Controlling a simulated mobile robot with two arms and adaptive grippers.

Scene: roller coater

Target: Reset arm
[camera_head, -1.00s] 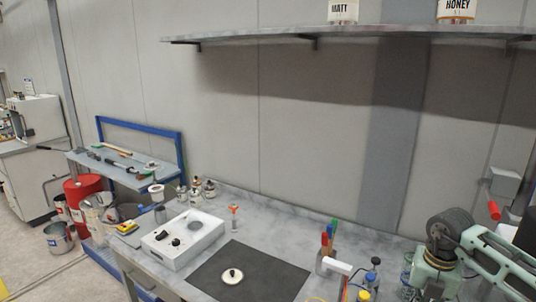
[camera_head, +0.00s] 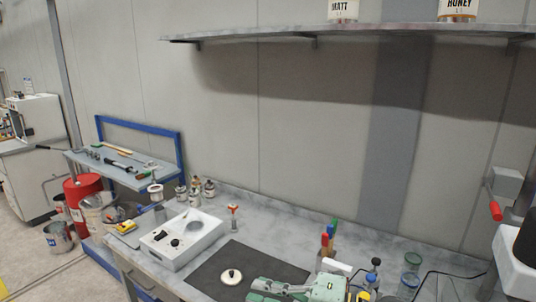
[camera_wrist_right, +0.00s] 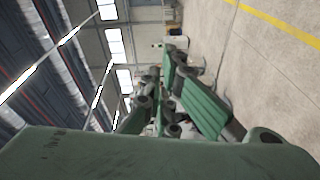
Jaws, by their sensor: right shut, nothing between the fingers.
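My right gripper (camera_head: 283,291) shows green at the bottom edge of the head view, over the front of the dark mat (camera_head: 205,270). It is cut off by the frame edge. In the right wrist view its green fingers (camera_wrist_right: 160,98) are shut with nothing held. Behind them I see the hall floor and ceiling windows, tilted sideways. My left gripper is not in view. A small round white piece with a dark centre (camera_head: 231,276) lies on the mat, just left of the gripper and apart from it.
A white box tray (camera_head: 180,256) stands left of the mat. Upright coloured-handled tools (camera_head: 328,240), bottles and a glass jar (camera_head: 411,262) stand at the right. A wall shelf (camera_head: 350,33) runs above. The bench's back strip (camera_head: 270,225) is largely clear.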

